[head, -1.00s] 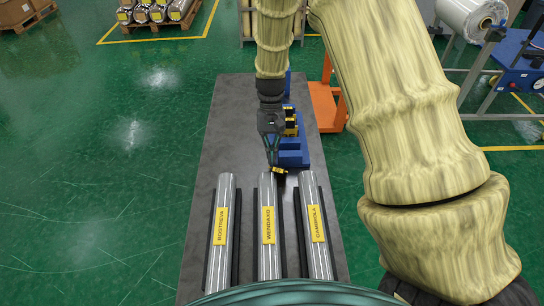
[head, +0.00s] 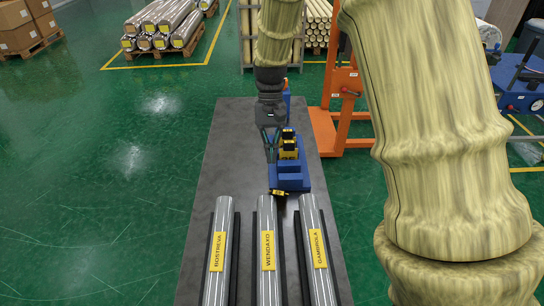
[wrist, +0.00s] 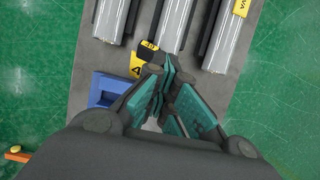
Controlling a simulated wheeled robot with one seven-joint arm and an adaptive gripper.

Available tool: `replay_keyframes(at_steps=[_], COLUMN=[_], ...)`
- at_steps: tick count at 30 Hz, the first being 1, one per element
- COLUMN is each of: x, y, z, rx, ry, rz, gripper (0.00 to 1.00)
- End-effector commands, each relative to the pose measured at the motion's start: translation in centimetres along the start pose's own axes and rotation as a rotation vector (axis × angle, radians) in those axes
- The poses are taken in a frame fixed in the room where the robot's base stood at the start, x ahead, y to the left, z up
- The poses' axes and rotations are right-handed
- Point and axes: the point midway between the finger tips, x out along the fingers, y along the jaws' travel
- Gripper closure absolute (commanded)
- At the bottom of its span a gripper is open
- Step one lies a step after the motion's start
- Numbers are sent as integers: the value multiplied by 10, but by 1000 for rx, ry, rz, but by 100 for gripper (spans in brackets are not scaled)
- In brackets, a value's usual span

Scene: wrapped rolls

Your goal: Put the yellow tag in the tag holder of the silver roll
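A small yellow and black tag (head: 278,192) sits between the middle roll's far end and a blue block. In the wrist view the yellow tag (wrist: 137,66) is just left of my fingertips, partly behind a finger. My gripper (head: 271,161) hangs beside the blue block, apart from the rolls. Its teal fingers (wrist: 171,77) converge, with no object visibly held; whether they fully meet is unclear. I cannot make out a tag holder.
The blue block (head: 290,180) stands on the grey table (head: 225,150) beyond the rolls, with black and yellow pieces (head: 288,146) on it. Dark rails flank the rolls. An orange frame (head: 345,95) stands right of the table. The table's left side is clear.

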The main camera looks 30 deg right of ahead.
Motion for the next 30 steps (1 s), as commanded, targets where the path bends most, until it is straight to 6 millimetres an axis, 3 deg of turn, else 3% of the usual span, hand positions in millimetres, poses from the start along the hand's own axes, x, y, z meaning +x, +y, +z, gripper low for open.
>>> replay_keyframes(at_steps=[5,6,19,30], x=[0,0,0,-2], y=[0,0,0,0], z=[0,0,0,0], rx=[0,0,0,0], ry=[0,0,0,1], rz=[0,0,0,0], gripper=[100,96,20,20])
